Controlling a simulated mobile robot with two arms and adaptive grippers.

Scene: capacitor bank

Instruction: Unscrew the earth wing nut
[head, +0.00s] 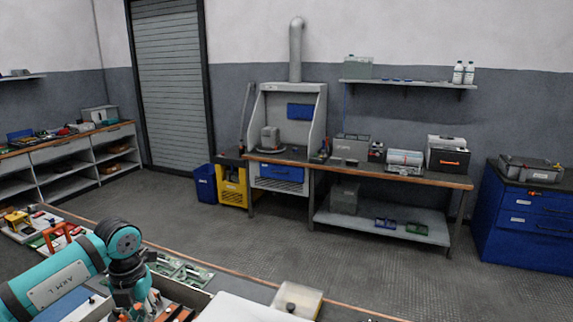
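I cannot make out an earth wing nut anywhere in the head view. My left arm, teal and marked ARM L, comes in at the lower left. My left gripper (131,298) points down over the near bench, above a tray with orange-handled items (172,312). Its fingertips are cut off or lost among those items, so I cannot tell whether it is open or holds anything. My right gripper is out of view.
Blue drawers (520,225) stand at right, shelving (75,165) at left.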

